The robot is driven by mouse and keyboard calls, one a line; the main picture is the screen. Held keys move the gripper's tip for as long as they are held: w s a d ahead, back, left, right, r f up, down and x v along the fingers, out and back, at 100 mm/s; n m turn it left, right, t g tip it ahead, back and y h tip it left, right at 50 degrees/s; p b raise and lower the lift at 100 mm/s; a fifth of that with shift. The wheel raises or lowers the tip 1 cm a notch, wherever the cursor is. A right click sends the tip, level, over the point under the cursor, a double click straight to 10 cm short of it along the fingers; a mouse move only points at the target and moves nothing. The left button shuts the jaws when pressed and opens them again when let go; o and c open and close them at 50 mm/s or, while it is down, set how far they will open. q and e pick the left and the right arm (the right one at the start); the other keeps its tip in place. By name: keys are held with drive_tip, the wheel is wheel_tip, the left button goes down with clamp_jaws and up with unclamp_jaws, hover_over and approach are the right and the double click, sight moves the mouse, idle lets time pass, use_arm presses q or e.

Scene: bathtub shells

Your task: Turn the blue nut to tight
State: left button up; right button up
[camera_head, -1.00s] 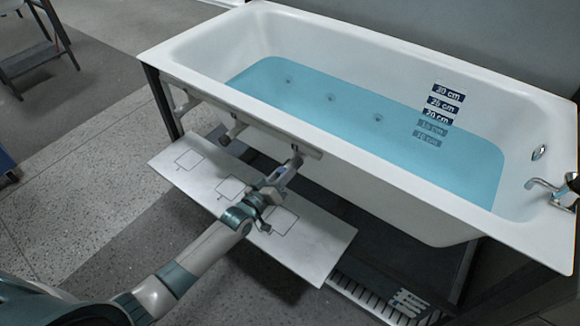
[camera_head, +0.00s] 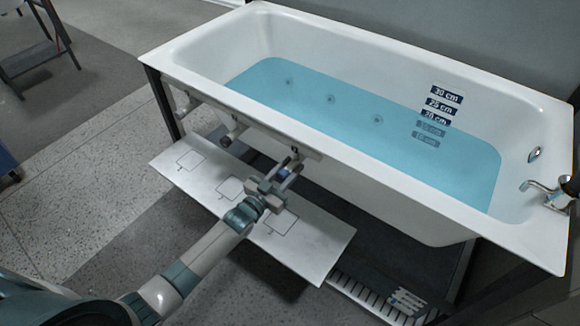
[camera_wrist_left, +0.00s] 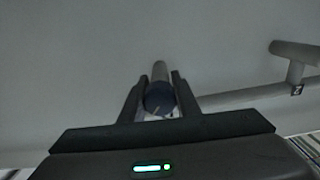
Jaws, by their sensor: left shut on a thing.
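The blue nut (camera_wrist_left: 159,97) sits on a grey pipe end in the left wrist view, between the two dark fingers. A small bit of the blue nut (camera_head: 284,173) shows in the head view, below the tub's near rim. My left gripper (camera_wrist_left: 160,88) is shut on the nut, with one finger on each side of it. In the head view my left gripper (camera_head: 279,178) reaches up to the nut from the lower left. A pale mark shows on the nut's face, but its tightness cannot be read.
The white bathtub (camera_head: 400,178) holds blue water. Two other pipe fittings (camera_head: 232,134) stick out left of the nut. A white board (camera_head: 310,252) with square outlines lies below my left arm. A grey side pipe (camera_wrist_left: 245,95) bears a number label.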

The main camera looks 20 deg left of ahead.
use_arm(q)
drive_tip(key=m, duration=0.2)
drive_tip(key=shift+m, duration=0.4)
drive_tip(key=m, duration=0.3)
drive_tip(key=shift+m, duration=1.9)
use_arm(e)
drive_tip(key=shift+f, duration=0.35)
drive_tip(key=shift+s+f, duration=0.1)
drive_tip(key=shift+s, duration=0.35)
